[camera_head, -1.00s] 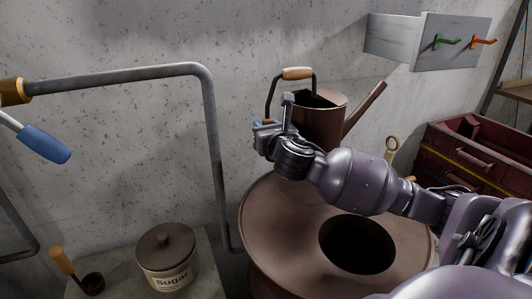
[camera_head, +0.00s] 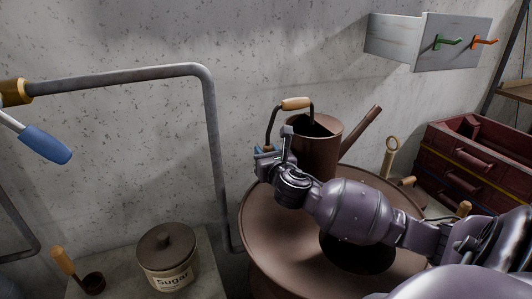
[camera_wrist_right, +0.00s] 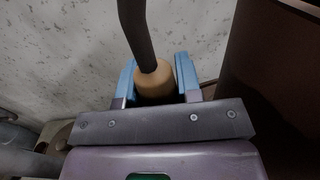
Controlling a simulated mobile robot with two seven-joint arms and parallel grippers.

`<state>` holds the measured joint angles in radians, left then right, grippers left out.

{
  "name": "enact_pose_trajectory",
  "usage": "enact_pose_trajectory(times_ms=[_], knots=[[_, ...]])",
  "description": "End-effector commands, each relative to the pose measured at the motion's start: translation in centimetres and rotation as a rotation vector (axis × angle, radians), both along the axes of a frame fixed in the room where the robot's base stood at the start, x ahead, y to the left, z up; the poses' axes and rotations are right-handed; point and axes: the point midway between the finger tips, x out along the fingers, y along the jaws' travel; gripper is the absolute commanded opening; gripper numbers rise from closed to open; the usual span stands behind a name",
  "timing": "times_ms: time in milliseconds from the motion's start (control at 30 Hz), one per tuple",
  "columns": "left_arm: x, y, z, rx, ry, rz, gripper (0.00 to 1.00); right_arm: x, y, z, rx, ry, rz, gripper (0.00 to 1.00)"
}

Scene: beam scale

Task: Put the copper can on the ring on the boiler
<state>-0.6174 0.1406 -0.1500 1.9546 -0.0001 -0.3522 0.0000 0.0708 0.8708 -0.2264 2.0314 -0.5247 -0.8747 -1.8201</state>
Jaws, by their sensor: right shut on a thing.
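The copper can (camera_head: 318,153) is brown, with a long spout to the right and a wooden grip (camera_head: 297,103) on top of its dark handle. It stands upright over the far side of the boiler (camera_head: 275,228), a wide brown round vessel with a dark opening (camera_head: 350,255). My right gripper (camera_head: 264,150) is at the can's left side, shut on its handle. In the right wrist view, blue fingers (camera_wrist_right: 158,78) flank a wooden part of the handle (camera_wrist_right: 155,84). My arm hides the can's base, so I cannot tell whether it touches the boiler. I cannot make out the ring clearly. My left gripper is not in view.
A grey pipe (camera_head: 212,130) bends down left of the boiler. A sugar pot (camera_head: 168,260) stands on a ledge at lower left. A dark red drawer box (camera_head: 465,160) is at right. A tan upright piece with a loop (camera_head: 390,150) stands behind the boiler.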

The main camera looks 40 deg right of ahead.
Motion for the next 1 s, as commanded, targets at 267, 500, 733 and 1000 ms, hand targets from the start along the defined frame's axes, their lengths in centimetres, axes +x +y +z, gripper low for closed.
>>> enact_pose_trajectory(times_ms=[267, 500, 733, 1000], knots=[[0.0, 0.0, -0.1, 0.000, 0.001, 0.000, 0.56, 0.0, 0.0, -0.2, 0.000, 0.000, 0.000, 0.41], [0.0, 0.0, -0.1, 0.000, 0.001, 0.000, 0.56, 0.0, 0.0, -0.2, 0.000, 0.000, 0.000, 0.57], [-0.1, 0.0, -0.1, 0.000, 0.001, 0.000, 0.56, -0.2, 0.0, 0.0, -0.001, 0.001, 0.000, 0.57], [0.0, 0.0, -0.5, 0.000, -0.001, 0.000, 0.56, -4.1, 1.4, -0.2, 0.000, 0.002, 0.002, 0.57]])
